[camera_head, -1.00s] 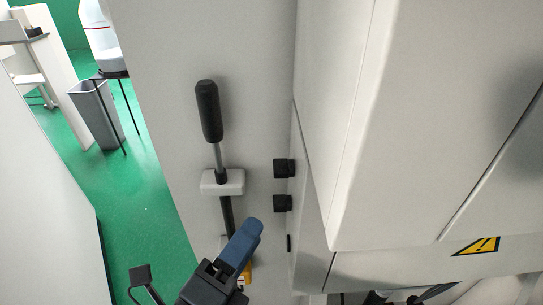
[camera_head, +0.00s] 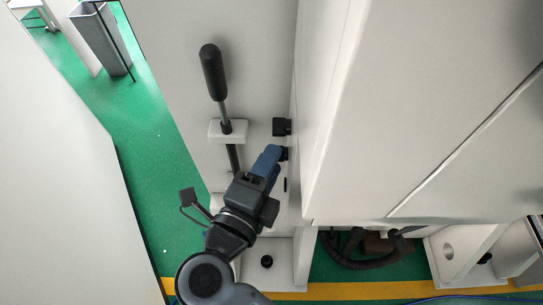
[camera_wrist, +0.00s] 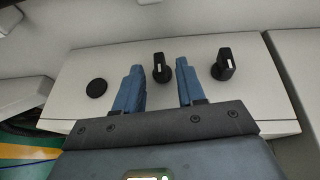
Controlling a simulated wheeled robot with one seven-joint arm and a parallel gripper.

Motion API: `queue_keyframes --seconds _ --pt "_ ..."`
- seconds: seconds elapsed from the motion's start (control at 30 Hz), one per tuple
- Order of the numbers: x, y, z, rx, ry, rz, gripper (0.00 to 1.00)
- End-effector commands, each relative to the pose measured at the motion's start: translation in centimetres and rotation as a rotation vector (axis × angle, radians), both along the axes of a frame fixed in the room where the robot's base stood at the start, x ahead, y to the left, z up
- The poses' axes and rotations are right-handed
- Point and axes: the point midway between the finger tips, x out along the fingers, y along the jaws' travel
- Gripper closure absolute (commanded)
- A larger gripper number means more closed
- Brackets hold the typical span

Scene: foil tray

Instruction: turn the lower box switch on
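The lower box switch, a black knob (camera_wrist: 161,66) with a white mark, sits between my gripper's two blue fingers in the wrist view, with a gap on each side. In the head view only a bit of this lower switch (camera_head: 285,153) shows beside the fingertips. The upper box switch (camera_head: 281,127) is a similar black knob above it; it shows to the right of the fingers in the wrist view (camera_wrist: 224,64). My gripper (camera_wrist: 159,84) is open and empty; its fingers look closed up side-on in the head view (camera_head: 268,157). I cannot tell whether a finger touches the knob.
A flat black disc (camera_wrist: 96,88) lies left of the fingers on the same panel. A black-handled lever (camera_head: 212,75) stands left of the switches. A large pale cabinet (camera_head: 430,110) fills the right. Green floor (camera_head: 130,120) is open at left.

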Motion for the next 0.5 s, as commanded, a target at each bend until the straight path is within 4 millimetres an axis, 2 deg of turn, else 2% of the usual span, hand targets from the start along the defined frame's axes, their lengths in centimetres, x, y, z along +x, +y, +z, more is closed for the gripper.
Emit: queue_keyframes --seconds 0.13,0.4,0.5 --pt "0.84 -0.39 -0.08 0.000 0.000 0.000 0.61" --pt "0.99 -0.46 -0.13 0.001 0.000 0.001 0.61" --pt "0.99 -0.44 -0.12 0.001 0.000 0.001 0.69"
